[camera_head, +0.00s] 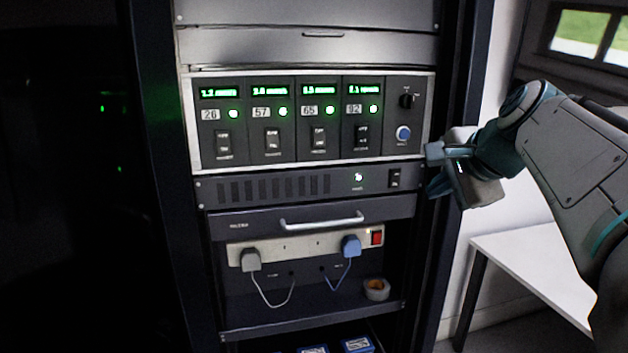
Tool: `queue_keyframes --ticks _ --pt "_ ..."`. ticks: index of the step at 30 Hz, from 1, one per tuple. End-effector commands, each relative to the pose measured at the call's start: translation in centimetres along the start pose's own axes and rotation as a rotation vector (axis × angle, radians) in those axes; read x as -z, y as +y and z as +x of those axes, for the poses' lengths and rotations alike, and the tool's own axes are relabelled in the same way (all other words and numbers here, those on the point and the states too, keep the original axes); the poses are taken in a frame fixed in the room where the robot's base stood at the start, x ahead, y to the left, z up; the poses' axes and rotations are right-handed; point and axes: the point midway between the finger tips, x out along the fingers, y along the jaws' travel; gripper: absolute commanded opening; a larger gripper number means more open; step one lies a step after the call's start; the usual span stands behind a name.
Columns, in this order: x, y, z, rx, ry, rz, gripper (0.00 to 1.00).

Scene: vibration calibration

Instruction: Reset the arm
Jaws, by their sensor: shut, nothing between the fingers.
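My arm (575,160) reaches in from the right side of the head view. My gripper (432,168) is at its end, by the right edge of the rack. The fingers point left and are shut with nothing visible between them. The gripper looks close to the rack's right post; I cannot tell whether it touches. The rack panel (300,168) left of the gripper carries several green displays, lit green lamps and black switches. A black knob (406,101) and a blue button (403,133) sit at its right end.
Below are a vented unit (270,188), a drawer handle (322,220), and a power strip (300,246) with a grey plug (250,259), a blue plug (351,245) and a red switch (377,238). A tape roll (376,289) lies on the shelf. A white table (535,265) stands right.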

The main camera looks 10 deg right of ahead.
Motion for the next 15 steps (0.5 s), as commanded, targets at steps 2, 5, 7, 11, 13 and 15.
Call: queue_keyframes --ticks 2,5,7,11,13,15 --pt "-1.7 2.0 1.3 -0.049 -0.023 -0.089 0.0" --pt "-4.8 6.1 3.4 -0.141 -0.068 -0.279 0.0" --pt "-7.1 9.7 4.9 -0.212 -0.11 -0.447 0.0" --pt "-10.9 16.8 6.7 -0.334 -0.202 -0.773 0.0" --pt "-12.4 20.3 7.2 -0.387 -0.254 -0.938 0.0" --pt "-13.6 23.4 7.5 -0.429 -0.303 -1.083 0.0"
